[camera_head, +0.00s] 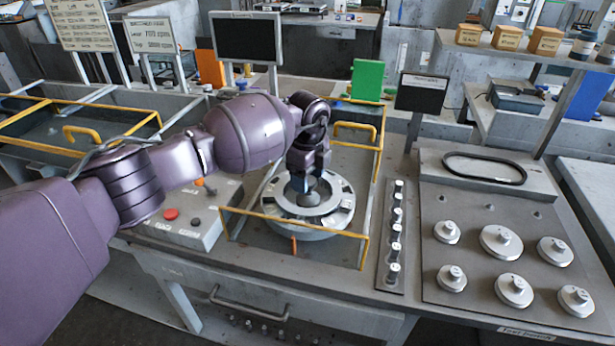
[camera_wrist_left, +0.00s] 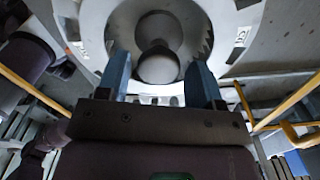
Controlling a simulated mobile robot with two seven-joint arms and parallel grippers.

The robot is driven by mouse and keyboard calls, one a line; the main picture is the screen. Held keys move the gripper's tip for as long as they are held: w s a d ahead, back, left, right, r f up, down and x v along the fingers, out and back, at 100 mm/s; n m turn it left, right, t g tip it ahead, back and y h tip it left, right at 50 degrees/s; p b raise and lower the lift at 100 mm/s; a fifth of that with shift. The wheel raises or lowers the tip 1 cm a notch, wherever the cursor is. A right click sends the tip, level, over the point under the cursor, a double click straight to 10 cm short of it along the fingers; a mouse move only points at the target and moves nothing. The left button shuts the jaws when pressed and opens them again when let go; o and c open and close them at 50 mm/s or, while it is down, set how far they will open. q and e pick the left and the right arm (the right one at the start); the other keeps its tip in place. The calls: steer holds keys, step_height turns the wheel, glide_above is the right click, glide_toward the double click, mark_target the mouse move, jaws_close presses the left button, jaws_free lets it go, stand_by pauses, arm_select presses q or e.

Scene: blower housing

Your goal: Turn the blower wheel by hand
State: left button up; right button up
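The blower wheel (camera_head: 335,207) is a pale grey ring with slots, lying flat in its round housing on the bench, inside a yellow-railed frame. My left gripper (camera_head: 308,185) points down over its centre and hides part of the hub. In the left wrist view the ring (camera_wrist_left: 95,30) fills the top, with a dark grey rounded hub knob (camera_wrist_left: 158,68) at its middle. The two blue fingers of my left gripper (camera_wrist_left: 159,82) stand apart on either side of the knob, with a small gap on each side. My right gripper is in neither view.
Yellow rails (camera_head: 290,222) surround the wheel closely. A control box with a red button (camera_head: 171,214) stands to the left. A strip of pegs (camera_head: 395,230) and a panel with several round discs (camera_head: 501,242) lie to the right. A dark screen (camera_head: 248,40) stands behind.

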arm_select(q)
steer(key=shift+o, duration=0.5)
steer(key=shift+f, duration=0.1)
step_height(320, 180, up, 11)
stand_by(0.5)
